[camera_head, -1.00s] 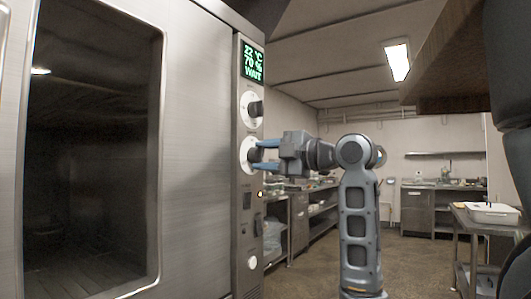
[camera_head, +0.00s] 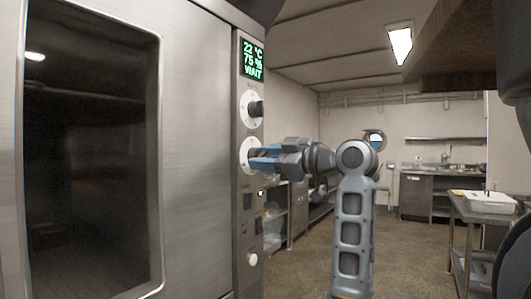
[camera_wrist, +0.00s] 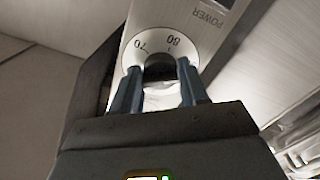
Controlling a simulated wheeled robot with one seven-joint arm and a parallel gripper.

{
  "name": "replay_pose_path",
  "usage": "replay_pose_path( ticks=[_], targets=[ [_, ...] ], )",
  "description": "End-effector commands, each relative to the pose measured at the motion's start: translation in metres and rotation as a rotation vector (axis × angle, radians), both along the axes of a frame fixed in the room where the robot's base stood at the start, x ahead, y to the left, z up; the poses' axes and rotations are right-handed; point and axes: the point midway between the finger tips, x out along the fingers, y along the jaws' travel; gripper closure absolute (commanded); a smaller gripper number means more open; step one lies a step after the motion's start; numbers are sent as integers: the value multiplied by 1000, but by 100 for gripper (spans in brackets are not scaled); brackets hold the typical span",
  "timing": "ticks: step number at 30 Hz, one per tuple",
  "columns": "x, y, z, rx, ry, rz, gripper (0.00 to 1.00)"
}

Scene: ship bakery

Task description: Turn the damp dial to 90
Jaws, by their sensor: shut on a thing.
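The damp dial (camera_head: 247,155) is the lower of two round white dials on the oven's narrow control panel. In the wrist view its white face (camera_wrist: 133,54) shows the marks 70 and 80, and its dark knob (camera_wrist: 160,68) is between my fingertips. My gripper (camera_head: 262,158) is shut on this knob, reaching in from the right; it also shows in the wrist view (camera_wrist: 158,88). The green display (camera_head: 252,60) above reads 22 °C, 75 % and WAIT. My fingers hide part of the dial.
The upper dial (camera_head: 251,109) with a dark knob is close above my gripper. Switches and a white round button (camera_head: 253,259) are below. The oven door (camera_head: 195,150) with its dark window is at left. A table with a white tray (camera_head: 488,202) stands at right.

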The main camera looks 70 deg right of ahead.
Motion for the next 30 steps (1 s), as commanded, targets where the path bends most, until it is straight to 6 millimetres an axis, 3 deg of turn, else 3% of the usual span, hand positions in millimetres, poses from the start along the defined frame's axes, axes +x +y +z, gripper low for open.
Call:
replay_pose_path(
  ticks=[20,21,28,30],
  targets=[
    [0,-1,-3,68,-11,-1,87],
    [0,-1,-3,67,-11,-1,56],
    [0,0,-2,66,-13,-1,34],
    [0,0,-1,65,-13,0,32]
  ],
)
